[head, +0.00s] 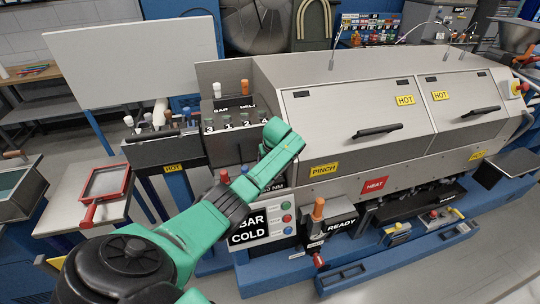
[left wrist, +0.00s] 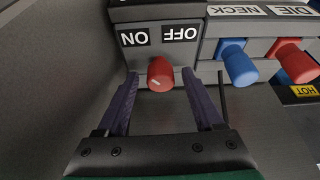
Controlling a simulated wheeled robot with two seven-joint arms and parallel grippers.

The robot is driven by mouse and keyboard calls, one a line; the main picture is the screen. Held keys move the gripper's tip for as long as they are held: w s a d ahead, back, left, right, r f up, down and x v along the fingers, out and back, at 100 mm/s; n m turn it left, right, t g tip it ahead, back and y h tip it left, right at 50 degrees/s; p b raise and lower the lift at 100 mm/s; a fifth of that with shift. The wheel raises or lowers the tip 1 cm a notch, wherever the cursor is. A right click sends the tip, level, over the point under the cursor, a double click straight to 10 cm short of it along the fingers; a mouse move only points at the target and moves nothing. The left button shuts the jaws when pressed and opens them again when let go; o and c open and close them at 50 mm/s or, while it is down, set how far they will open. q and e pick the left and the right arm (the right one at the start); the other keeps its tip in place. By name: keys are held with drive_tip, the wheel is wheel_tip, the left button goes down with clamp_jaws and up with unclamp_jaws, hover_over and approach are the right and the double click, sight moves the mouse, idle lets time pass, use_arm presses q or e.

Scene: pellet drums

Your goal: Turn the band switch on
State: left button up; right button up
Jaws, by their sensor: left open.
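The band switch, a red knob (left wrist: 160,75), sits under an upside-down ON label at left and OFF label at right in the left wrist view. A pale mark shows on its face, toward the lower left. My left gripper (left wrist: 161,85) is open, one finger on each side of the knob with gaps between. In the head view my green left arm reaches the machine front and hides this knob and the fingertips. My right gripper is not in view.
In the left wrist view a blue knob (left wrist: 238,66) under NECK and another red knob (left wrist: 295,62) under DIE stand close right of my fingers. In the head view a panel reading BAR COLD (head: 250,228) and an orange-topped lever (head: 318,209) lie near my arm.

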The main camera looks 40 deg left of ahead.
use_arm(q)
drive_tip(key=b+v, duration=0.2)
drive_tip(key=v, duration=1.1)
drive_tip(key=shift+r+b, duration=0.4)
drive_tip(key=shift+r, duration=0.05)
drive_tip(key=shift+s+a, duration=0.1)
drive_tip(key=shift+s, duration=0.05)
